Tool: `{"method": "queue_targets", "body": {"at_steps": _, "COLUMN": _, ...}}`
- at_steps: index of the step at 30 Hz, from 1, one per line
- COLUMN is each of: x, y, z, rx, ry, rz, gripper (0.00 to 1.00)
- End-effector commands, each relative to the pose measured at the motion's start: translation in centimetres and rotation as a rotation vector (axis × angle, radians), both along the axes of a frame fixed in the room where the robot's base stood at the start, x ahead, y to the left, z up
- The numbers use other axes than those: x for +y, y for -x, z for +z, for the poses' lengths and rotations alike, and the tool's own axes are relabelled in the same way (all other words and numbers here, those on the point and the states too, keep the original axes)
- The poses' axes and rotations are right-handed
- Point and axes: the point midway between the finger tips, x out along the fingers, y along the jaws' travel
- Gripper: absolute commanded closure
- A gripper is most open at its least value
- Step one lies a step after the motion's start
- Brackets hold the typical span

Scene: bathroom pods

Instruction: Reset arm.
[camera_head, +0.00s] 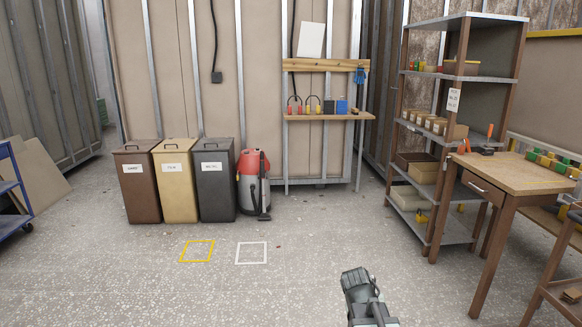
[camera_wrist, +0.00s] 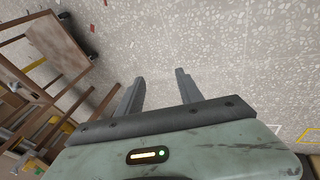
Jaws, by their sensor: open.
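My gripper (camera_wrist: 160,82) shows in the wrist view with its two grey fingers spread apart. It is open and nothing is between the fingers; speckled floor lies beyond them. In the head view my arm's end shows at the bottom, right of centre, over bare floor. The fingertips cannot be made out clearly there.
A wooden workbench (camera_head: 522,172) stands at the right, beside a shelving unit (camera_head: 462,70). Brown, yellow and dark grey bins (camera_head: 215,185) and a red-and-grey vacuum (camera_head: 253,180) stand at the back left. Yellow and white floor squares (camera_head: 251,253) lie before them. The middle floor is clear.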

Motion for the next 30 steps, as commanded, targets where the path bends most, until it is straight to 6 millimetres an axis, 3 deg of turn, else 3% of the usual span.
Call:
{"method": "queue_targets", "body": {"at_steps": 1, "x": 1.7, "y": 2.0, "z": -0.7, "rx": 0.037, "ry": -0.074, "rz": -0.002, "gripper": 0.57}}
{"method": "queue_targets", "body": {"at_steps": 7, "x": 8.6, "y": 8.0, "z": -2.1, "rx": 0.235, "ry": -0.377, "rz": 0.026, "gripper": 0.57}}
{"method": "queue_targets", "body": {"at_steps": 9, "x": 8.3, "y": 7.7, "z": 1.5, "rx": 0.228, "ry": -0.363, "rz": 0.029, "gripper": 0.57}}
{"method": "queue_targets", "body": {"at_steps": 17, "x": 8.3, "y": 7.6, "z": 10.0, "rx": 0.225, "ry": -0.361, "rz": 0.029, "gripper": 0.57}}
{"method": "queue_targets", "body": {"at_steps": 24, "x": 8.3, "y": 7.6, "z": 21.2, "rx": 0.225, "ry": -0.36, "rz": 0.03, "gripper": 0.57}}
{"method": "queue_targets", "body": {"at_steps": 27, "x": 8.3, "y": 7.6, "z": 25.0, "rx": 0.225, "ry": -0.36, "rz": 0.03, "gripper": 0.57}}
{"method": "queue_targets", "body": {"at_steps": 30, "x": 8.3, "y": 7.6, "z": 27.4, "rx": 0.224, "ry": -0.36, "rz": 0.03, "gripper": 0.57}}
